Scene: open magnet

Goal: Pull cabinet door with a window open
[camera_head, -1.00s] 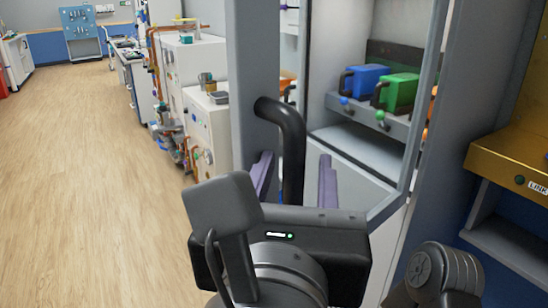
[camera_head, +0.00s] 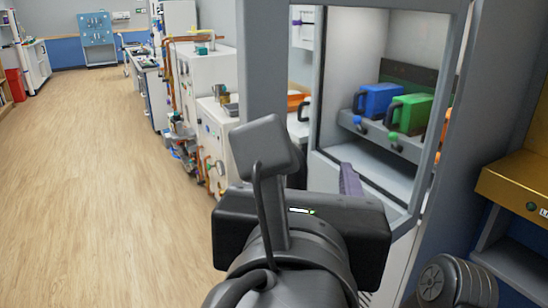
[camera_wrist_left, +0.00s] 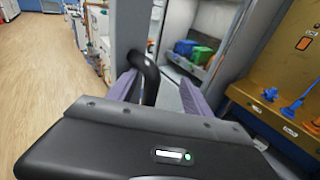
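The cabinet door (camera_head: 264,65) has a grey frame and a large window (camera_head: 350,95), through which shelves show. I cannot tell how far ajar it stands. Its black curved handle (camera_wrist_left: 149,75) shows in the left wrist view; in the head view my gripper hides most of it. My left gripper (camera_head: 318,170) is at the handle. In the left wrist view its two purple fingers (camera_wrist_left: 160,90) stand wide apart, with the handle between them, nearer the left finger. Whether a finger touches it cannot be told. My right gripper is not in view.
Blue (camera_head: 378,100) and green (camera_head: 410,112) handled blocks sit on a shelf inside. A yellow-gold unit (camera_head: 515,185) stands at the right. White equipment (camera_head: 205,80) with copper pipes is behind at the left. The wooden floor (camera_head: 90,170) at left is clear.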

